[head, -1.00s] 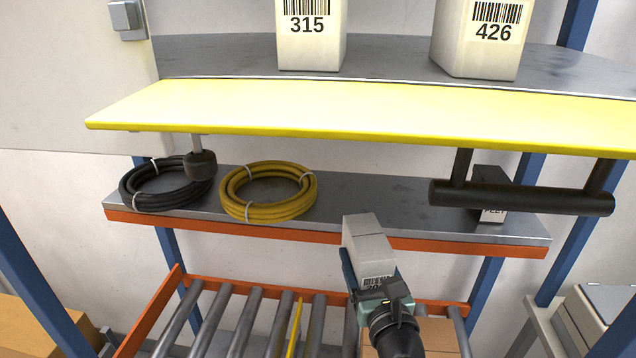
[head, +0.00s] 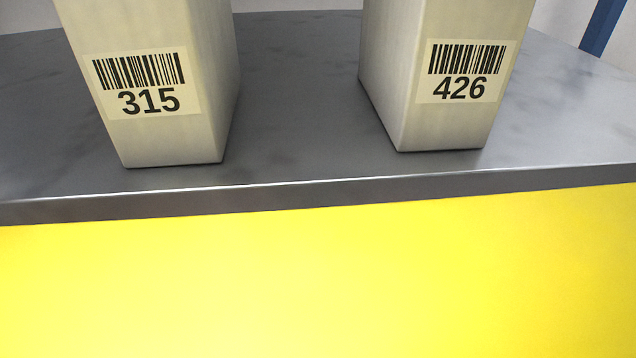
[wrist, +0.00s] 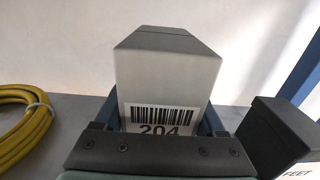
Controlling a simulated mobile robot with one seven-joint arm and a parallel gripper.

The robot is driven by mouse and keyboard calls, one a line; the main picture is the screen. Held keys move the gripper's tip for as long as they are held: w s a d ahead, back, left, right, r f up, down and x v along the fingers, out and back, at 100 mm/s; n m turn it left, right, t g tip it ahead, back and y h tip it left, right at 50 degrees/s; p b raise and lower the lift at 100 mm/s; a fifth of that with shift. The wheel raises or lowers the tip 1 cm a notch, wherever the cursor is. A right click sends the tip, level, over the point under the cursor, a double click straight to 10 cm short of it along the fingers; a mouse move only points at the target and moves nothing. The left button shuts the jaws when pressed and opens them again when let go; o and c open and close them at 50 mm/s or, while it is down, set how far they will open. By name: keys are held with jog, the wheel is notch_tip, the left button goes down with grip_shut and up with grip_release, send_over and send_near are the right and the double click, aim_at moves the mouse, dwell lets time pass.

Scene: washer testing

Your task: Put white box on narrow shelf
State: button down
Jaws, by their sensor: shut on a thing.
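A white box (wrist: 165,80) with a barcode label reading 204 is in my gripper (wrist: 162,118), which is shut on it. The box looks upright in the wrist view, and the gripper's dark body hides its lower end. My gripper is out of the head view. A grey shelf (wrist: 78,108) shows behind the box in the wrist view; whether the box touches it I cannot tell. In the head view, two more pale boxes, labelled 315 (head: 150,75) and 426 (head: 440,70), stand apart on an upper grey shelf (head: 295,100).
A yellow hose coil (wrist: 22,125) lies left of the held box, and a dark box (wrist: 280,135) marked FEET is close on the right. A yellow panel (head: 320,280) fills the front of the head view. Bare shelf separates boxes 315 and 426.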

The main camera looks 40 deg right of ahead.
jog(key=shift+f+b, duration=0.35)
jog(key=shift+f, duration=3.1)
jog(key=shift+f, duration=0.15)
grip_release()
jog(key=p+v, duration=0.2)
jog(key=v, duration=1)
jog(key=shift+s, duration=0.1)
